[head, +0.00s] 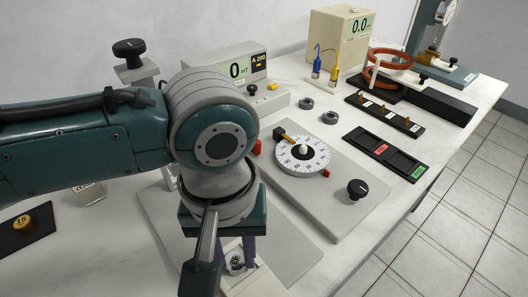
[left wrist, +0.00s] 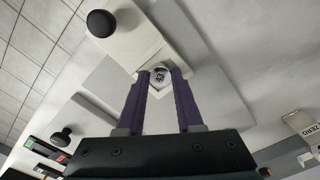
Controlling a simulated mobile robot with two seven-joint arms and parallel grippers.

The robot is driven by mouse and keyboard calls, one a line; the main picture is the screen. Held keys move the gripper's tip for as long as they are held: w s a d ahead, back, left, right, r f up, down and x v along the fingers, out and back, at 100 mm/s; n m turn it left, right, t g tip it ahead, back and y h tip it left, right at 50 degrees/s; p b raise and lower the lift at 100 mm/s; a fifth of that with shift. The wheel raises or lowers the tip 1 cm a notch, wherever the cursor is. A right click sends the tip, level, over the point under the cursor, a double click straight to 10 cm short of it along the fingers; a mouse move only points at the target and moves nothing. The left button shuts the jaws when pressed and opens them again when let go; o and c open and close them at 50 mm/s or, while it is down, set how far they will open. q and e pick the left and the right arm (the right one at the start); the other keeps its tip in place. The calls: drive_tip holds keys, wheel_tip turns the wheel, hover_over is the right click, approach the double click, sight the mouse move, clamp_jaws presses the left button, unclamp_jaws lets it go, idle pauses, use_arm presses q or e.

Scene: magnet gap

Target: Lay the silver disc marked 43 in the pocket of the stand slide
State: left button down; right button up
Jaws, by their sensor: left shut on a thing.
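The silver disc (head: 236,263) is low in the middle of the head view, with a dark marking I cannot read for sure. My left gripper (head: 240,258) points down and is shut on it. In the left wrist view the disc (left wrist: 159,76) sits between the tips of the purple fingers. The pale stand slide (left wrist: 128,47) lies under the fingertips, with a black knob (left wrist: 101,23) at its far end. Part of the slide (head: 265,284) also shows in the head view. The pocket is hidden, and I cannot tell whether the disc touches the slide. My right gripper is not in view.
A plate with a white dial (head: 302,156) and black knob (head: 357,188) stands right of the gripper. A dark pad (head: 35,238) with a brass piece is at left.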

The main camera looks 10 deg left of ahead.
use_arm(q)
drive_tip(key=shift+f, duration=0.2)
idle(0.3)
drive_tip(key=shift+c, duration=2.4)
unclamp_jaws()
drive_tip(key=c, duration=0.5)
drive_tip(key=shift+r, duration=0.1)
wheel_tip(320, 180, up, 4)
drive_tip(key=p, duration=0.5)
drive_tip(key=shift+r+p, duration=0.25)
drive_tip(key=shift+p, duration=0.1)
drive_tip(key=shift+f, duration=0.1)
